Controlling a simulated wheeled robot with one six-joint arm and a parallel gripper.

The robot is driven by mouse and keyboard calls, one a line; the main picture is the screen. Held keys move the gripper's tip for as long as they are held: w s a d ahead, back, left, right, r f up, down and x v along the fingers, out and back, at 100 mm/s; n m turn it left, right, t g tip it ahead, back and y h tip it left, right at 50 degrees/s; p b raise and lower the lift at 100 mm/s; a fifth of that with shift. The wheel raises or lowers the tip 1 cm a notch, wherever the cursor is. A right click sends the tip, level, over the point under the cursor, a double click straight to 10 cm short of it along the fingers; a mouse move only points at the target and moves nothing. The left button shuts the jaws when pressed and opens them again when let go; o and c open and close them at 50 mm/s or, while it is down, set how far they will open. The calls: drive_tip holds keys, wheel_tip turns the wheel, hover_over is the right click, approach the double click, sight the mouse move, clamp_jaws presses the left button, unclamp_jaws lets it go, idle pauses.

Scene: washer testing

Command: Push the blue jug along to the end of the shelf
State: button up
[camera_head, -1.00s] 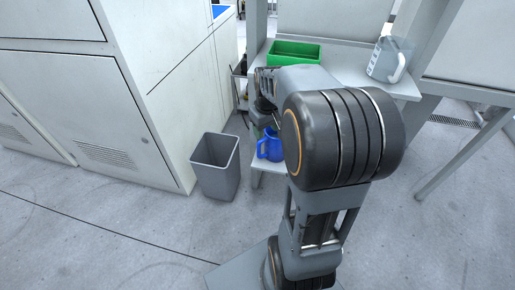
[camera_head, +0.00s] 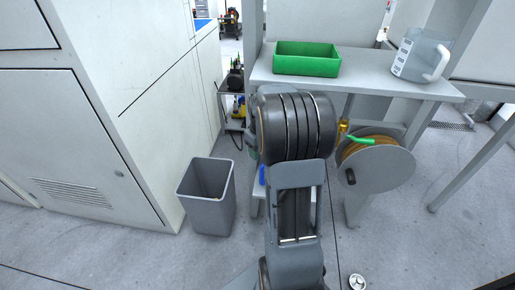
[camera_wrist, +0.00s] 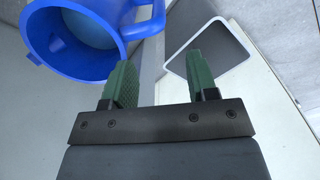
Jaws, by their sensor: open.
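The blue jug (camera_wrist: 75,32) fills the upper left of the wrist view, its open mouth and handle showing. Its handle is just beyond the left fingertip; I cannot tell whether they touch. In the head view only a blue sliver of the jug (camera_head: 262,175) shows beside my arm, at the lower shelf (camera_head: 254,207), which is mostly hidden. My gripper (camera_wrist: 158,76) is open, its two green fingers apart with nothing between them.
A grey bin (camera_head: 207,212) stands on the floor left of the shelf. A green crate (camera_head: 306,66) and a clear measuring jug (camera_head: 420,58) stand on the upper surface (camera_head: 372,84). A hose reel (camera_head: 376,166) is to the right of my arm. A white cabinet (camera_head: 75,130) is at left.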

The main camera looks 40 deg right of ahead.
sight(260, 164)
drive_tip(key=shift+f, duration=0.1)
drive_tip(key=shift+f+b, duration=1.5)
drive_tip(key=shift+f, duration=2.15)
clamp_jaws()
